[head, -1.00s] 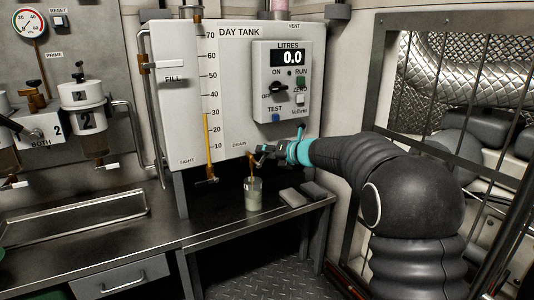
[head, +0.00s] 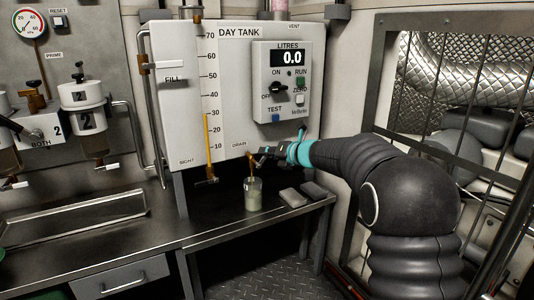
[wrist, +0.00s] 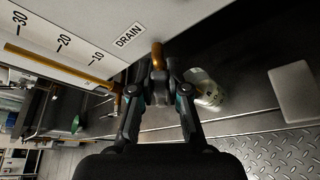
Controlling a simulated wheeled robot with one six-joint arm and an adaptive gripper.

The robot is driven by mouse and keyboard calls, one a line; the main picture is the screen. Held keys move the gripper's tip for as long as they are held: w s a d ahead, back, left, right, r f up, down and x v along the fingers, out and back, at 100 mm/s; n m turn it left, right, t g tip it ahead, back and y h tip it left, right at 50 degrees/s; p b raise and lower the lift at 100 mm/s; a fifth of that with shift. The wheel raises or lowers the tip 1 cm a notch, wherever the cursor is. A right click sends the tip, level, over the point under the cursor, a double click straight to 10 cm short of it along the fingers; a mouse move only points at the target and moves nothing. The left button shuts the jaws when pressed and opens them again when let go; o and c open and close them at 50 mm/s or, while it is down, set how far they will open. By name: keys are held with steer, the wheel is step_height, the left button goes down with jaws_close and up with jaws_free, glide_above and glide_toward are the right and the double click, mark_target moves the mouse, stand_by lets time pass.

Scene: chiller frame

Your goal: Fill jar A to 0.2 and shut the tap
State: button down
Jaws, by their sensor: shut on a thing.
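The glass jar (head: 253,196) stands upright on the dark bench under the drain of the white day tank (head: 180,60). It shows pale contents; its letter and fill level are not readable. It also shows in the wrist view (wrist: 206,88), right of my fingers. The brass drain tap (head: 251,161) points down over the jar; in the wrist view its pipe (wrist: 157,55) runs to my fingertips. My gripper (head: 263,153) is shut on the tap's handle, which the fingers mostly hide. The litres display (head: 290,58) reads 0.0.
Two flat grey pads (head: 293,197) lie right of the jar. The sight tube (head: 208,135) has amber up to about 30. A metal tray (head: 80,222) lies on the left bench. A barred frame (head: 385,80) stands close to my arm at the right.

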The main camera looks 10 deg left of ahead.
steer(key=shift+w+d+f+m+y+b, duration=0.15)
steer(key=shift+d+f+m+y+b, duration=0.15)
steer(key=shift+f+m+y, duration=0.8)
steer(key=shift+w+d+f+m+y+b, duration=0.2)
steer(key=shift+d+f+m+y+b, duration=0.15)
steer(key=shift+m, duration=1.5)
steer(key=shift+w+d+f+m+y+b, duration=0.15)
steer(key=shift+f+m+y+b, duration=0.4)
steer(key=shift+m, duration=0.9)
steer(key=shift+f+t, duration=0.3)
steer(key=shift+f, duration=0.05)
steer(key=c, duration=1.1)
jaws_free()
steer(key=shift+r, duration=0.1)
steer(key=v, duration=1.2)
